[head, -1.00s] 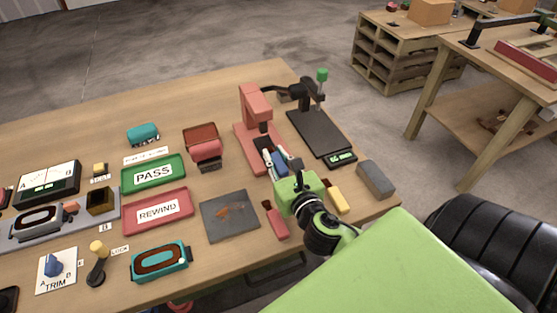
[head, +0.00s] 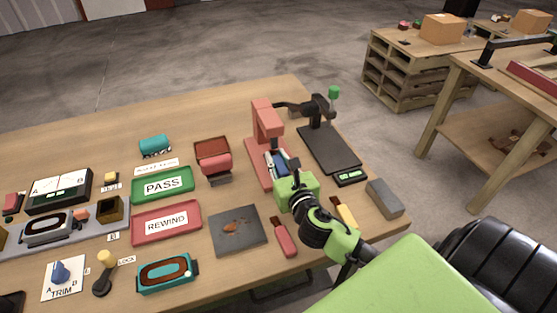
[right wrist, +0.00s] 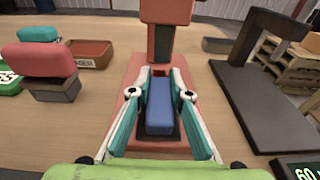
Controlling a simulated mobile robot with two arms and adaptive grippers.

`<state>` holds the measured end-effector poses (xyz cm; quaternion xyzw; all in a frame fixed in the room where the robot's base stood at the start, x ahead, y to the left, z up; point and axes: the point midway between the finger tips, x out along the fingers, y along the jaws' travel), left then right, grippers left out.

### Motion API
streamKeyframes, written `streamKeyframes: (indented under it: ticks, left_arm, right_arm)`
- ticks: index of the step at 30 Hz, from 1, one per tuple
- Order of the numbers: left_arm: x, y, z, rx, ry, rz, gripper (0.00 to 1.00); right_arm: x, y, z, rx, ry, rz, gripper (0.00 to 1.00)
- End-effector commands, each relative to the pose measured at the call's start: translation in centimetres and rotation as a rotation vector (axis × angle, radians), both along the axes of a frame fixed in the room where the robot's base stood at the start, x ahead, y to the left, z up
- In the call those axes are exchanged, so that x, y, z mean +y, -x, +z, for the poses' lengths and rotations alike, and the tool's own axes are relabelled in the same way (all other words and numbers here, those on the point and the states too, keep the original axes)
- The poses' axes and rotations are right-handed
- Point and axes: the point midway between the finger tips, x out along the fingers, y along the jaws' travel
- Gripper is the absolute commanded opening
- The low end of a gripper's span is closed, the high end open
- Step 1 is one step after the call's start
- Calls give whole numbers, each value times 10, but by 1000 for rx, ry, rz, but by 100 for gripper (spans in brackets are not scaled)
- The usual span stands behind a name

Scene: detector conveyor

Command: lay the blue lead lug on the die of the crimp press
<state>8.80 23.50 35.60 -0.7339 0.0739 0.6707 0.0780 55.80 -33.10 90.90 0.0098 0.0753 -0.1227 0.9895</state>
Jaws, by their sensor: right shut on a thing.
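The crimp press (head: 267,122) is salmon red and stands near the back of the bench in the head view. Its upright head (right wrist: 166,12) and flat base (right wrist: 118,138) show in the right wrist view. The blue lug (right wrist: 159,106) is a blue block between the fingertips of my right gripper (right wrist: 156,88), which is shut on it. It is over the press base, in line with the dark area under the head. The die is largely hidden, and I cannot tell whether the lug touches it. The right gripper (head: 277,161) also shows in the head view. My left gripper is not in view.
A black stand with a dark plate (head: 329,149) is right of the press. A red bin (head: 212,149) is to its left. A grey block (head: 384,198), a red-handled tool (head: 285,238) and a dark mat (head: 238,231) lie nearer. PASS (head: 163,184) and REWIND (head: 166,222) trays are left.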

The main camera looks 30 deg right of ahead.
Motion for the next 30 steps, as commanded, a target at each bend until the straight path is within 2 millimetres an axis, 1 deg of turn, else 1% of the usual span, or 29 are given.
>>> streamKeyframes:
  ticks: [25, 26, 27, 28, 30]
  left_arm:
    - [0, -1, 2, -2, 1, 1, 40]
    - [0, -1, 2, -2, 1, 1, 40]
    - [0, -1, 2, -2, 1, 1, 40]
    - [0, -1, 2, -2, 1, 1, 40]
    - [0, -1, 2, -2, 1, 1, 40]
  right_arm:
    - [0, 0, -4, 0, 0, 0, 0]
    - [0, 0, -4, 0, 0, 0, 21]
    - [0, 0, -4, 0, 0, 0, 31]
    - [0, 0, -4, 0, 0, 0, 38]
    - [0, 0, -4, 0, 0, 0, 38]
